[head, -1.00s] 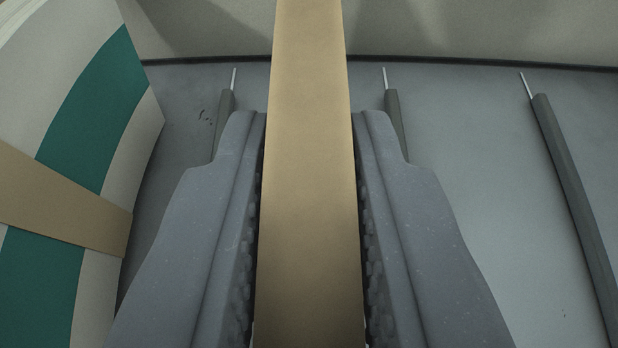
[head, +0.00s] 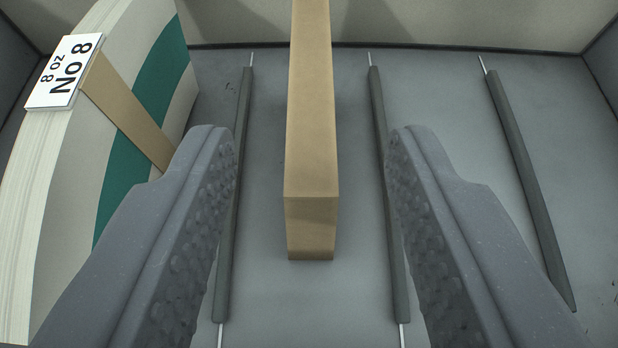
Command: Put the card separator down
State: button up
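The card separator looks to be the long tan bar (head: 312,120) in the middle of the head view. It stands between two dark rods on the grey floor of the bay, its near end face toward me. My gripper (head: 312,165) is open, with one textured finger on each side of the bar and a clear gap to both. The bar's far end runs out of the top of the picture.
A stack of white and green card (head: 120,120) with a tan band and a "No 8, 8 oz" label (head: 65,72) stands at the left, close to the left finger. Dark rods (head: 520,170) lie along the grey floor (head: 450,130). A pale wall closes the back. The right lane is empty.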

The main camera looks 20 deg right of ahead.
jog(key=shift+p+v, duration=0.3)
jog(key=shift+v, duration=1.85)
jog(key=s+a+r+n+t+y, duration=0.1)
jog(key=a+r+y, duration=0.15)
jog(key=r, duration=1.05)
jog(key=a+r+n+t+y, duration=0.1)
jog(key=a+r+n+y, duration=0.15)
jog(key=r, duration=1.15)
jog(key=s+d+r, duration=0.4)
jog(key=s+r, duration=0.2)
jog(key=r, duration=0.3)
jog(key=s+d+r+t+h, duration=0.1)
jog(key=s+d+r, duration=0.3)
jog(key=s+r, duration=0.3)
notch_tip(320, 180, up, 2)
jog(key=shift+s+r, duration=0.1)
jog(key=shift+s, duration=0.15)
